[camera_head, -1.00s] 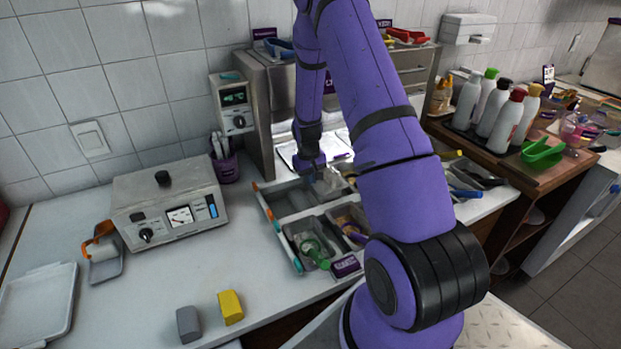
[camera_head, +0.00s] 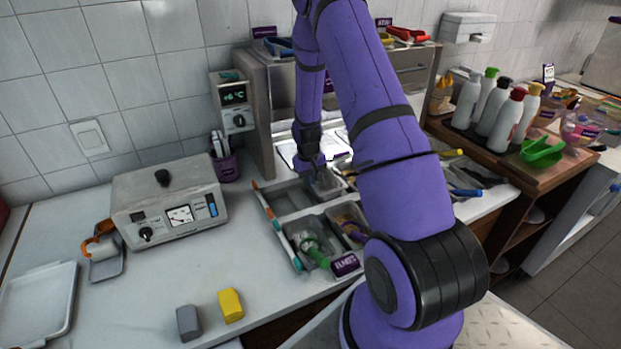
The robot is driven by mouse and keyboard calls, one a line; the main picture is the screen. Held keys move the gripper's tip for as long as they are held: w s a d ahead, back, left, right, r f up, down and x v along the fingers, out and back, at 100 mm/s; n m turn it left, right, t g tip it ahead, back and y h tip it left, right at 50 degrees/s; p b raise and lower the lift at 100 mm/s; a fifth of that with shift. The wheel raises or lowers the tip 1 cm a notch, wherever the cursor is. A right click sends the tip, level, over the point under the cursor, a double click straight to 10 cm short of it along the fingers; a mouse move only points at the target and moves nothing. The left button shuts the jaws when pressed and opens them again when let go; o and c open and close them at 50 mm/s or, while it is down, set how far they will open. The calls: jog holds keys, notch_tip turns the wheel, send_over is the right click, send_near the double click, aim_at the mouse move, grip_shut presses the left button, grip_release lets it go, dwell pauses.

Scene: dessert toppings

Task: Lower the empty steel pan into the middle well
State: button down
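My gripper (camera_head: 314,170) is over the back of the topping station, seen from behind my arm and very small. The steel pan (camera_head: 325,186) is a small grey pan directly below my gripper's tips, at the back middle of the station. The tips are at or against its rim; whether they are closed on it is too small to tell. How deep the pan sits in the middle well is also unclear, and my arm hides the right side of the station.
A grey pan (camera_head: 292,200) lies to the left, with filled pans (camera_head: 310,247) in front. Utensils with orange and teal handles (camera_head: 266,206) line the left edge. A control box (camera_head: 170,207) stands left. Bottles (camera_head: 490,105) stand far right.

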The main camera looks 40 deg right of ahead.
jog(key=shift+f, duration=1.65)
dwell(0.8)
dwell(0.5)
jog(key=c, duration=0.9)
grip_release()
jog(key=shift+o, duration=0.2)
jog(key=shift+r, duration=4)
